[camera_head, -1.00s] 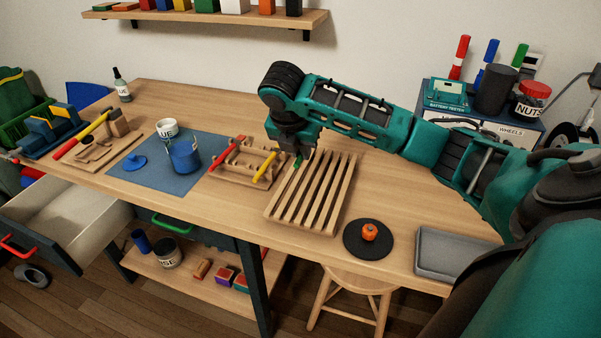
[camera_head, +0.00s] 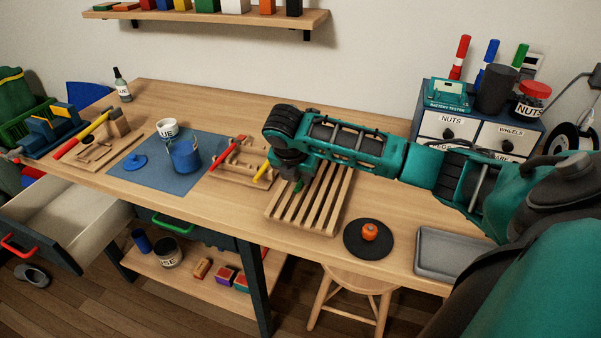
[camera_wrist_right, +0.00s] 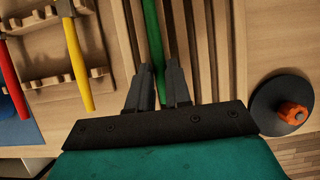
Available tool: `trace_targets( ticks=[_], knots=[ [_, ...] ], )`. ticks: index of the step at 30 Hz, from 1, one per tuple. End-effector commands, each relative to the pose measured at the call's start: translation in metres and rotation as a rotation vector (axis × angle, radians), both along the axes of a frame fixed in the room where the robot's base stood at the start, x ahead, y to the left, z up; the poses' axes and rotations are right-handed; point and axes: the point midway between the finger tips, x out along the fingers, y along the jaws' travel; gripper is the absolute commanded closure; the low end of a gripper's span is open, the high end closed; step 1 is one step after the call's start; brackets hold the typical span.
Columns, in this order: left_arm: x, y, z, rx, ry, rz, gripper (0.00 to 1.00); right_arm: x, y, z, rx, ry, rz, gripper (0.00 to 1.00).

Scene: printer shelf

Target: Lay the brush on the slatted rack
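The brush (camera_wrist_right: 152,30) shows as a long green handle in the right wrist view; its bristle end is not visible. My right gripper (camera_wrist_right: 159,85) is shut on this handle, one finger on each side. In the head view the right gripper (camera_head: 297,180) is low over the upper left part of the slatted wooden rack (camera_head: 300,212), and only a small green bit of the brush shows below it. The handle runs roughly along the slats, near the rack's left side. I cannot tell whether the brush touches the slats. My left gripper is not in view.
A wooden holder (camera_head: 232,172) with a red and a yellow hammer stands close left of the rack. A black disc (camera_head: 352,244) with an orange object (camera_head: 369,231) and a grey tray (camera_head: 450,262) are to the right. A blue mat (camera_head: 150,178) lies further left.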

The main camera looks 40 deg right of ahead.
Motion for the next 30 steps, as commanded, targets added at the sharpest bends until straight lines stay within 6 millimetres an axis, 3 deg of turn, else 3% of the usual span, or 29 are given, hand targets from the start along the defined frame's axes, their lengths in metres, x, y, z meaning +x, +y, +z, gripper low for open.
trace_targets(
  ticks=[6,16,30],
  knots=[
    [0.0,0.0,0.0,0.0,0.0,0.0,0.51,0.0,0.0,0.0,0.001,0.001,0.0,0.6],
    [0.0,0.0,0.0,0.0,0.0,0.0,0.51,0.0,0.001,0.006,0.0,-0.001,0.0,0.6],
    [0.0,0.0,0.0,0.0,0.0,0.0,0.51,-0.019,0.035,0.088,0.0,-0.002,0.002,0.6]
  ],
)
